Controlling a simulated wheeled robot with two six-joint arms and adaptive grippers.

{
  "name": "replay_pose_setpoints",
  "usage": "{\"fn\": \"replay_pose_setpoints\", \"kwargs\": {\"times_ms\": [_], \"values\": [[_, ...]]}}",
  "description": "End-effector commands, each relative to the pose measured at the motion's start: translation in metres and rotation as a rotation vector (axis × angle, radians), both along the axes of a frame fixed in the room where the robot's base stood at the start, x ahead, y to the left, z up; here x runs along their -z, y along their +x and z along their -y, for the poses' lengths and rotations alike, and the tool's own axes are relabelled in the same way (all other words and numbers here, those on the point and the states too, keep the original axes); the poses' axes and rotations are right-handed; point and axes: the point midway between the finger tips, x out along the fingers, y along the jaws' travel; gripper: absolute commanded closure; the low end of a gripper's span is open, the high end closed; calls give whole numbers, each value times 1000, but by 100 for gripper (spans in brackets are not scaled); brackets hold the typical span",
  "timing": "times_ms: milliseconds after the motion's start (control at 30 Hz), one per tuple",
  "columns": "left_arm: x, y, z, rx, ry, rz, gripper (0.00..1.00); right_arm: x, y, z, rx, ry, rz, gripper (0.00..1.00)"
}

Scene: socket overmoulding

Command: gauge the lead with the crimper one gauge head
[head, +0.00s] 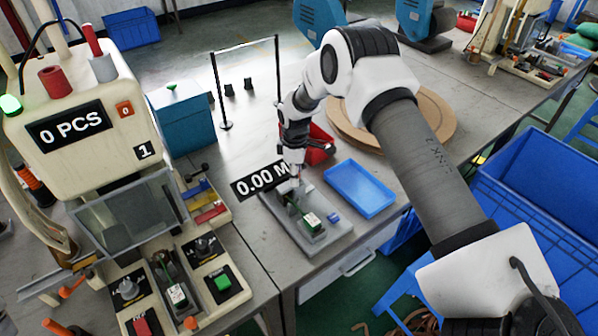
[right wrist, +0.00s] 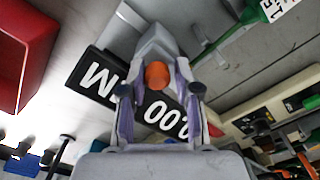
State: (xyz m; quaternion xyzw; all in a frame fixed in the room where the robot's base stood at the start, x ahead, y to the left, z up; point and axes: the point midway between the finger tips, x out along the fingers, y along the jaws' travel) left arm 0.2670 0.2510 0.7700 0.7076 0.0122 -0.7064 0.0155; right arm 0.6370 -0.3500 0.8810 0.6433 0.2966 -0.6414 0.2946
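The gauge station is a grey plate (head: 320,240) on the bench with a black "0.00 M" display (head: 252,184) behind it. A green-and-white labelled connector, apparently the lead's end (head: 312,221), lies on the plate; it also shows in the right wrist view (right wrist: 281,8). My right gripper (head: 291,186) is low over the back of the plate. In the right wrist view its fingers (right wrist: 159,92) stand apart on either side of an orange knob (right wrist: 157,75) on a grey body, with gaps visible beside the knob. Contact cannot be told. My left gripper is out of view.
A cream press (head: 75,100) reading "0 PCS" and "1" stands left, with a second green-and-white connector (head: 177,295) at its front. A blue tray (head: 360,188) lies right of the plate, a red bin (head: 318,145) behind. A thin black frame (head: 216,90) stands farther back.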

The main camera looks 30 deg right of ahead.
Motion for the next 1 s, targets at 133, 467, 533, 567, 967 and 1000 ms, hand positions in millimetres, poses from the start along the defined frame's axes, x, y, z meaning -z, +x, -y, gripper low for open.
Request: {"fn": "replay_pose_setpoints", "kwargs": {"times_ms": [133, 467, 533, 567, 967, 1000], "values": [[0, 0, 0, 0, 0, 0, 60, 1, -1, 0, -1, 0, -3, 49], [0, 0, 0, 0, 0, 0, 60, -14, 1, 0, -2, -1, 2, 49], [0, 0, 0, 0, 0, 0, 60, -29, 1, -1, -1, -1, 2, 49], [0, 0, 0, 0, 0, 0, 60, -36, 1, -1, -1, -1, 2, 49], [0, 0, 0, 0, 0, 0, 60, -116, 2, -3, -4, -3, -4, 49], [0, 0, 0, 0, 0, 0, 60, -118, 2, -3, -4, -3, -4, 49]]}}
